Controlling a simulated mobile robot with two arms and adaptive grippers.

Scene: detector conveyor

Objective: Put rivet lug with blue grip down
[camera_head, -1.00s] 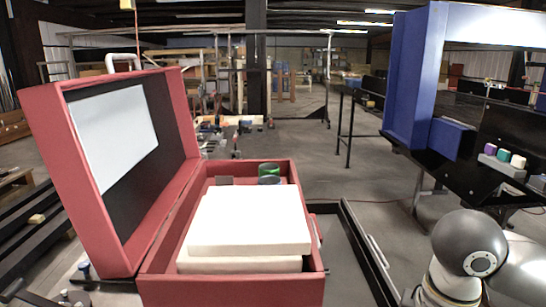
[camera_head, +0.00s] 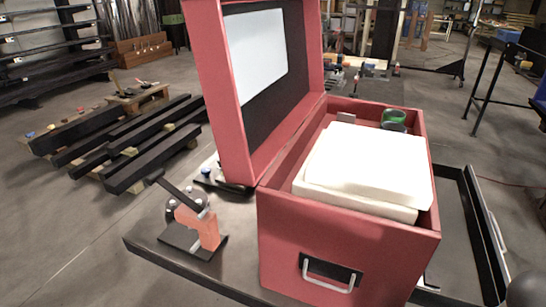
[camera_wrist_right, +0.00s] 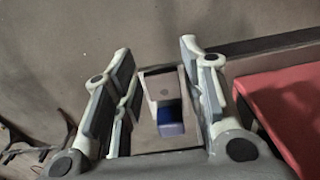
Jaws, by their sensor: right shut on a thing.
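In the right wrist view, my right gripper (camera_wrist_right: 162,88) has a finger on each side of the rivet lug with the blue grip (camera_wrist_right: 163,88). The lug is a small grey block with a dark blue part low on it, and the gripper is shut on it. Dark floor shows behind it, and a red surface (camera_wrist_right: 290,105) is at the right. The head view does not show the lug or the right gripper's fingers. My left gripper is in neither current view.
An open red case (camera_head: 345,240) with white foam blocks (camera_head: 365,165) stands on a dark table. An orange and black tool (camera_head: 195,225) is on the table's left part (camera_head: 175,260). A black tray edge (camera_head: 480,220) lies right of the case. Dark beams (camera_head: 150,160) lie on the floor behind.

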